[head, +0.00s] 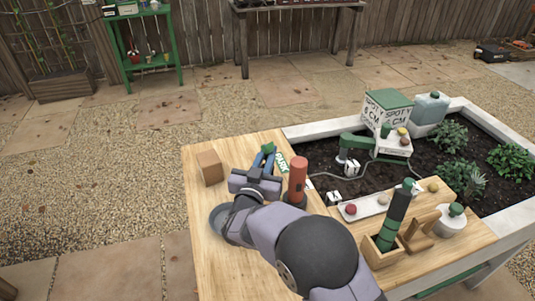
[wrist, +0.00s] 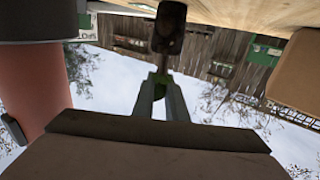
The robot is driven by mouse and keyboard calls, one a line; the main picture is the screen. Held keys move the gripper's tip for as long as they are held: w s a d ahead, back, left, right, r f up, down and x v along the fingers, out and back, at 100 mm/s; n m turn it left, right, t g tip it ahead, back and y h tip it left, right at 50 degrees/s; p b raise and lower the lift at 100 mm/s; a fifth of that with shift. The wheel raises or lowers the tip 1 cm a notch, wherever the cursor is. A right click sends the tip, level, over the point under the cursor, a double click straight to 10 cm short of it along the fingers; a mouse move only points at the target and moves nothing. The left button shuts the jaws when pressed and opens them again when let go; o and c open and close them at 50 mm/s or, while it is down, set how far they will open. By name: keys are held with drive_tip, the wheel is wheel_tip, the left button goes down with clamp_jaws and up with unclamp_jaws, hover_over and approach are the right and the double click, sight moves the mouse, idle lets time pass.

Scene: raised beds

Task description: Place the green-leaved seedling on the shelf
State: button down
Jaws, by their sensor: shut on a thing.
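My gripper (head: 265,160) is over the left part of the wooden tabletop, between a wooden block and a red cylinder. In the wrist view its fingers (wrist: 160,85) are closed on the narrow end of a dark object (wrist: 169,28). A little dark green shows at the fingertips in the head view; I cannot tell whether the held thing is the seedling. No other separate seedling is clearly seen. A green shelf stand (head: 152,68) with small items stands far back left by the fence.
The wooden block (head: 210,167) is left of my gripper, the red cylinder (head: 298,180) close to its right. A white tray (head: 365,208), a wooden holder (head: 381,253) and a white pot (head: 452,221) are further right. A planted bed (head: 490,198) lies behind. The tabletop's left front (head: 210,270) is clear.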

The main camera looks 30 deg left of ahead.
drive_tip(key=c, duration=1.8)
unclamp_jaws()
drive_tip(key=shift+f, duration=0.1)
drive_tip(key=shift+o, duration=0.2)
drive_tip(key=shift+r, duration=0.2)
drive_tip(key=v, duration=1.2)
drive_tip(key=shift+b, duration=0.3)
drive_tip(key=shift+r, duration=0.1)
